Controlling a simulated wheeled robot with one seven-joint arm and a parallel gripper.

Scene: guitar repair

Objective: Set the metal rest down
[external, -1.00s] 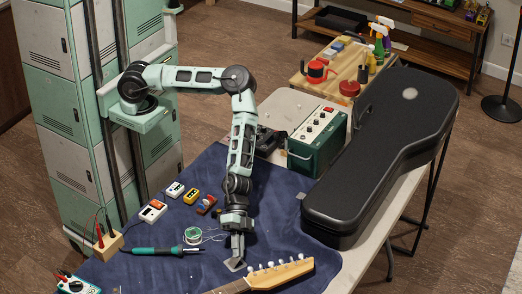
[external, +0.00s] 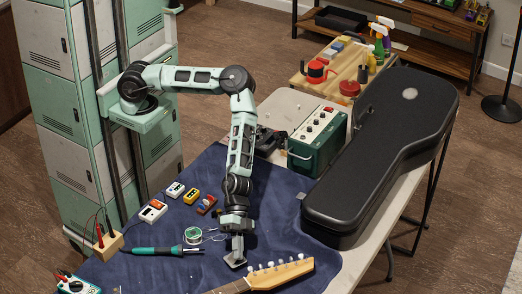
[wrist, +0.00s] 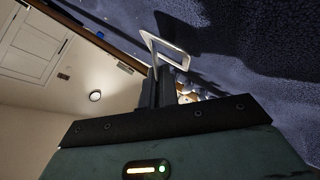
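The metal rest (wrist: 166,46), a small bent silvery frame, sticks out past the fingertips of my gripper (wrist: 158,80) in the wrist view. My gripper looks shut on its lower end. In the external view my gripper (external: 237,250) points down over the dark blue mat (external: 165,225), with the rest (external: 236,263) at its tips, just left of the guitar headstock (external: 282,272). The rest is low over the mat and looks tilted. I cannot tell whether it touches the cloth.
A soldering iron (external: 160,251) and a solder spool (external: 193,236) lie left of my gripper. Small pedals (external: 152,211) sit behind them. A green amplifier (external: 317,140) and a black guitar case (external: 385,150) stand at the back right. Bare mat shows around my gripper.

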